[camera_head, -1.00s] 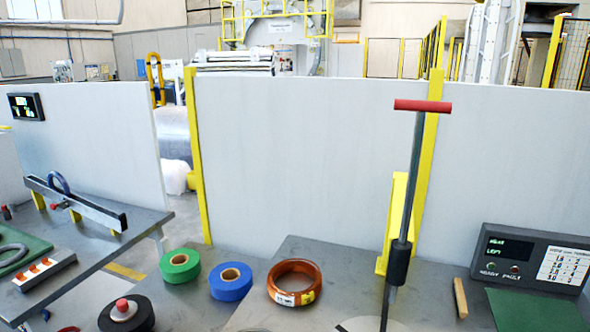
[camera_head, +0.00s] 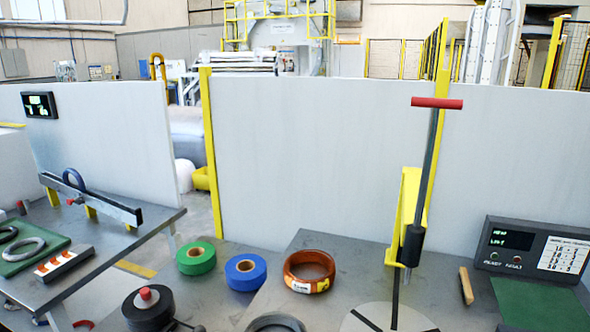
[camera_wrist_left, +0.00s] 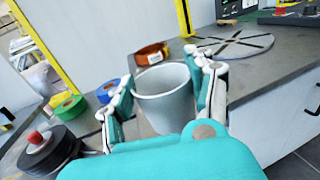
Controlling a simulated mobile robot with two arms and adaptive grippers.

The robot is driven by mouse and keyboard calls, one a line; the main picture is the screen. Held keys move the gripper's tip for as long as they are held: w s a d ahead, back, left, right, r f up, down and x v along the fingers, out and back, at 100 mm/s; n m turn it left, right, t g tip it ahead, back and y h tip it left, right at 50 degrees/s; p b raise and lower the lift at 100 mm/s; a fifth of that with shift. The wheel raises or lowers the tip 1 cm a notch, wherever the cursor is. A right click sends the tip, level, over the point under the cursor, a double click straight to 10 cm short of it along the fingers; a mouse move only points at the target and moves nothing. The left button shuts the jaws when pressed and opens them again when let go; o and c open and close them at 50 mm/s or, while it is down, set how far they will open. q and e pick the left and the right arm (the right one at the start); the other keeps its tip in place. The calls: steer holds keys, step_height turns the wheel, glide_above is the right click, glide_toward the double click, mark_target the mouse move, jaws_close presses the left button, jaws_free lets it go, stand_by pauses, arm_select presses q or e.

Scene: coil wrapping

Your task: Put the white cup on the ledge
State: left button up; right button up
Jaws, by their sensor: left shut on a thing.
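The white cup (camera_wrist_left: 165,105) shows in the left wrist view, upright with its open rim facing up. My left gripper (camera_wrist_left: 165,82) has one finger on each side of the cup and is shut on it. The cup and left gripper are not visible in the head view. My right gripper is in neither view. I cannot tell for certain which surface is the ledge.
A grey table (camera_head: 345,260) carries an orange coil (camera_head: 290,272) and an upright red-handled rod (camera_head: 430,150). Green tape (camera_head: 196,258), blue tape (camera_head: 245,271) and a black reel (camera_head: 140,308) lie left of it. A display box (camera_head: 525,245) stands at right.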

arm_select(q)
steer(key=s+a+r+n+t+y, duration=0.2)
steer(key=s+r+n+t+y, duration=0.1)
steer(key=s+n+y, duration=0.55)
steer(key=f+b, duration=0.1)
steer(key=f+m+y+b, duration=0.1)
steer(key=f+b, duration=0.1)
steer(key=f+y+b, duration=0.1)
steer(key=b, duration=0.1)
steer(key=shift+s+d+f, duration=0.2)
steer(key=shift+s+f, duration=0.15)
steer(key=shift+f, duration=0.05)
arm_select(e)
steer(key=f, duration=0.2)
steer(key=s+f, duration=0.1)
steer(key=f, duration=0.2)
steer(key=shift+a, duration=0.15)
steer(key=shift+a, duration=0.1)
